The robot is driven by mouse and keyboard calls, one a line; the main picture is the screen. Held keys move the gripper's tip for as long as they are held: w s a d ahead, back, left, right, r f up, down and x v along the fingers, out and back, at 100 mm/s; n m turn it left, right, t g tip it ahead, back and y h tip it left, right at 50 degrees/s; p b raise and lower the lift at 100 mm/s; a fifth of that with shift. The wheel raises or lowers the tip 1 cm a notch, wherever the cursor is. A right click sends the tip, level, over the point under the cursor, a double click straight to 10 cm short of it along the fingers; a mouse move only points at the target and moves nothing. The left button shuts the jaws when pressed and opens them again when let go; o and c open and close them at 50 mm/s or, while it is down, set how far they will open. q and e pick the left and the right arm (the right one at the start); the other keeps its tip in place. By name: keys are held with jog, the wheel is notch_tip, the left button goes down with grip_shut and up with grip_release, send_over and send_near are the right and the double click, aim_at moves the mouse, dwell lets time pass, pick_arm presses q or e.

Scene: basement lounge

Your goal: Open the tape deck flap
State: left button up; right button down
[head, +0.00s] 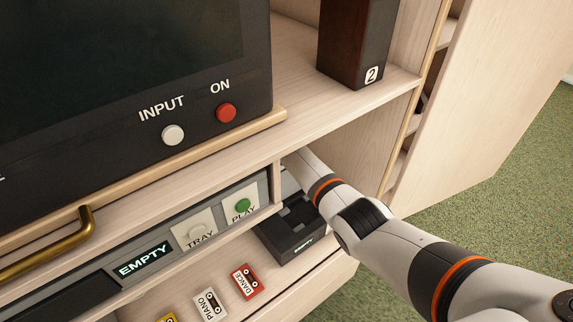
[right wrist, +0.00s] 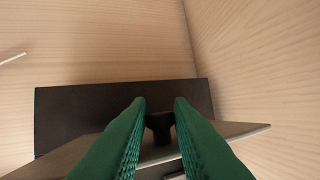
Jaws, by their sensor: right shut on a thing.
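The tape deck (head: 283,243) is a black box with a small "EMPTY" display on its front, low in the right-hand compartment of the cabinet. My right arm reaches into that compartment above it, and its gripper is hidden in the head view. In the right wrist view the green fingers of my right gripper (right wrist: 160,104) are closed on a small black tab (right wrist: 160,128). The tab is at a grey-brown panel, seemingly the flap (right wrist: 228,130), which stands at an angle to the dark deck body (right wrist: 75,106). How far the flap is open is unclear. My left gripper is out of view.
A shelf (head: 335,110) and a side wall (head: 385,150) hem in my right arm. Cassettes lie in front: red DANCE (head: 246,281), white PIANO (head: 210,303) and a yellow one (head: 167,318). Left of the deck is a player panel with PLAY (head: 243,206) and TRAY (head: 201,229) buttons.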

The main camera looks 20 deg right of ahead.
jog(key=shift+w+a+r, duration=0.15)
jog(key=shift+w+r, duration=0.05)
jog(key=shift+r, duration=0.1)
jog(key=c, duration=1.3)
grip_release()
jog(key=shift+s+f, duration=0.1)
jog(key=p+v, duration=0.2)
jog(key=v, duration=1)
jog(key=shift+s, duration=0.1)
